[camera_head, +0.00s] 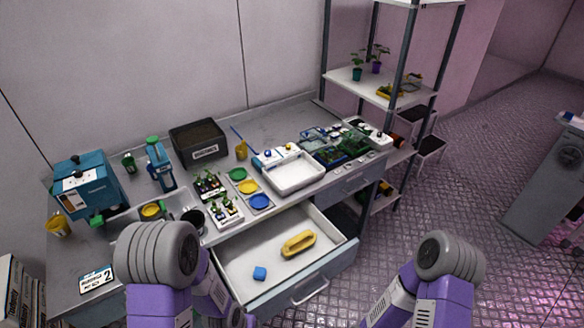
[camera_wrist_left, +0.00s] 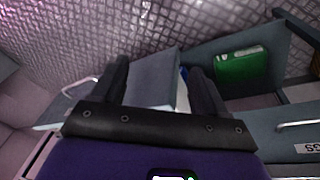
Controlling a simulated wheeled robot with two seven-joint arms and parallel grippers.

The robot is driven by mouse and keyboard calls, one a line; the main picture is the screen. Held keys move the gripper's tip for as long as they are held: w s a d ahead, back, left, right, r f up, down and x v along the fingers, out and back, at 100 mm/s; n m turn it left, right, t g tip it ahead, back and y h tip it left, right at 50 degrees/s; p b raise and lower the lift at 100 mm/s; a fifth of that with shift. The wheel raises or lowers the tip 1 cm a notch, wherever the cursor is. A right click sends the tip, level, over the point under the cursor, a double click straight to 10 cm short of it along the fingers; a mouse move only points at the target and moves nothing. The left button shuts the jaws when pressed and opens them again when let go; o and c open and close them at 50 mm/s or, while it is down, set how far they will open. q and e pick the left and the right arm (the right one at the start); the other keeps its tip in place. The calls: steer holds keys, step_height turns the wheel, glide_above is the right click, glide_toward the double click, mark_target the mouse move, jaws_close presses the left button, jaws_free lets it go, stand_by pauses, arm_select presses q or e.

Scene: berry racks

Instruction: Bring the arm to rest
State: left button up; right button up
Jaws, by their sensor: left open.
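My left arm (camera_head: 160,262) comes in at the lower left of the head view, bent in front of the table, and its gripper is hidden there. In the left wrist view my left gripper (camera_wrist_left: 158,68) is open, its two dark fingers apart with nothing held between them. A grey box-like part (camera_wrist_left: 153,92) shows beyond the fingers. My right arm (camera_head: 432,275) rises at the lower right of the head view, over the floor. Its gripper is out of the picture.
The table carries a white tray (camera_head: 293,187), a black box (camera_head: 198,138) and a teal machine (camera_head: 85,190). A shelf rack (camera_head: 350,74) stands behind.

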arm_select(q)
steer(key=s+d+f+n+h+b, duration=0.1)
steer(key=s+f+b, duration=0.2)
steer(key=f+b, duration=0.2)
steer(key=s+d+f+n+g+h+b, duration=0.1)
steer(key=f+b, duration=0.4)
steer(key=f, duration=0.6)
steer(key=shift+s+d+f+n+h, duration=0.25)
steer(key=shift+s+d+n, duration=0.4)
steer(key=shift+s, duration=0.55)
steer(key=shift+r, duration=0.1)
